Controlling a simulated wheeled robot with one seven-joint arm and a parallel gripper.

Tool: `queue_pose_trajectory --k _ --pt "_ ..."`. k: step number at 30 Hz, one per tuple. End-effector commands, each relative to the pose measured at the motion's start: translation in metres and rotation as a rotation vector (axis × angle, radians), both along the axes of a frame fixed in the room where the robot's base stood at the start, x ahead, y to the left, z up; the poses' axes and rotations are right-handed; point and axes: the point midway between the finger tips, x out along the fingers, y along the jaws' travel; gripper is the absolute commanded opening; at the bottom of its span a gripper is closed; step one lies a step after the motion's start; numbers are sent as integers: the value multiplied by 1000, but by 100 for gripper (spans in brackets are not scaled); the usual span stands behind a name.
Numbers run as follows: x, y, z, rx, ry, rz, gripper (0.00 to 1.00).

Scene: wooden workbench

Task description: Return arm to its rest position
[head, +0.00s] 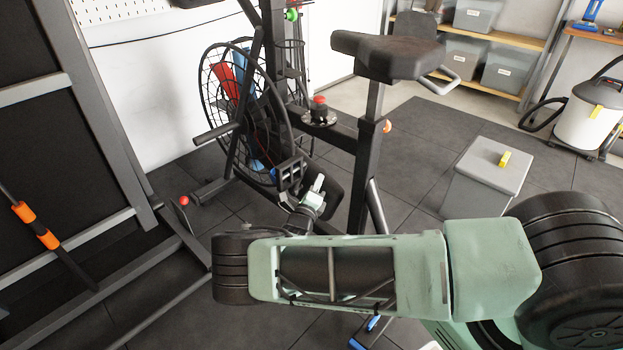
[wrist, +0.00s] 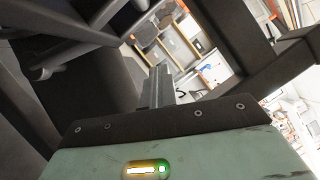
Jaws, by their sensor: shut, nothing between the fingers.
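My gripper (head: 318,182) is at the end of my green arm, which reaches from the lower right across the front of the head view. It is low beside the dark frame of the exercise bike (head: 366,170), near the fan wheel (head: 240,110). In the wrist view my gripper's fingers (wrist: 158,80) are together with nothing between them. Dark bike tubes (wrist: 245,85) surround them closely at the sides. From these views I cannot tell whether the gripper touches the frame.
A grey box (head: 487,178) with a yellow object on top stands right. A dark rack (head: 95,110) stands left. A vacuum (head: 588,115) and shelves are behind. Floor between bike and box is clear.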

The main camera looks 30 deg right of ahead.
Motion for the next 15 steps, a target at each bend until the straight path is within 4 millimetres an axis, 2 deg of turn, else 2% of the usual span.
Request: queue_pose_trajectory --k 1,6,15 --pt "-8 11 0 1 1 4 0" --pt "-35 39 -6 0 2 4 0" --pt "-64 69 -14 0 1 1 0"
